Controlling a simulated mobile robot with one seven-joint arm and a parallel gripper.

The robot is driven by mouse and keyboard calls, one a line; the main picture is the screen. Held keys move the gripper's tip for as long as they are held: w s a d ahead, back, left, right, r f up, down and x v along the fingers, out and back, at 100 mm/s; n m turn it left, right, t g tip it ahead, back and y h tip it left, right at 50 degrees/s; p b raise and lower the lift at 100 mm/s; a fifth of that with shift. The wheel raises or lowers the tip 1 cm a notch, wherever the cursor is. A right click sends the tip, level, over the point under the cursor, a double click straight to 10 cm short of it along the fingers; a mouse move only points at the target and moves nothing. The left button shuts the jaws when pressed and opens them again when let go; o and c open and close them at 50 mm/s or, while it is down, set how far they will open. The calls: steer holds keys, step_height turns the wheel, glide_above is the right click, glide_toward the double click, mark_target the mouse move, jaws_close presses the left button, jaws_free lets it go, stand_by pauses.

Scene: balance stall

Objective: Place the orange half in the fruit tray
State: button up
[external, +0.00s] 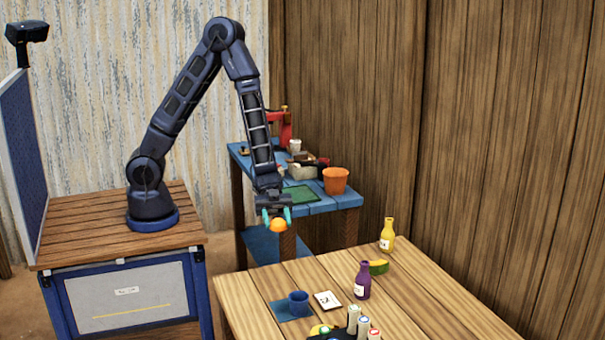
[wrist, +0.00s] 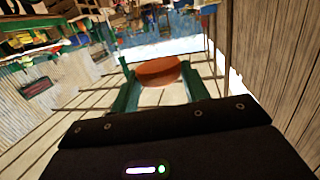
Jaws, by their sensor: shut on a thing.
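The orange half (external: 278,226) is held between the teal fingertips of my gripper (external: 275,215), which points down in the external view. It hangs in the air near the far left edge of the wooden table. In the wrist view the orange half (wrist: 158,72) sits between the two green fingers of my gripper (wrist: 157,82). I cannot clearly identify the fruit tray. A dark holder (external: 338,336) with colourful items is cut off by the bottom edge of the external view, and a small pale tray (external: 301,169) stands on the blue table.
The blue table (external: 318,207) behind holds an orange bucket (external: 335,180) and a green mat (external: 301,194).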

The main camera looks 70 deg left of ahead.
steer(key=shift+r, duration=0.4)
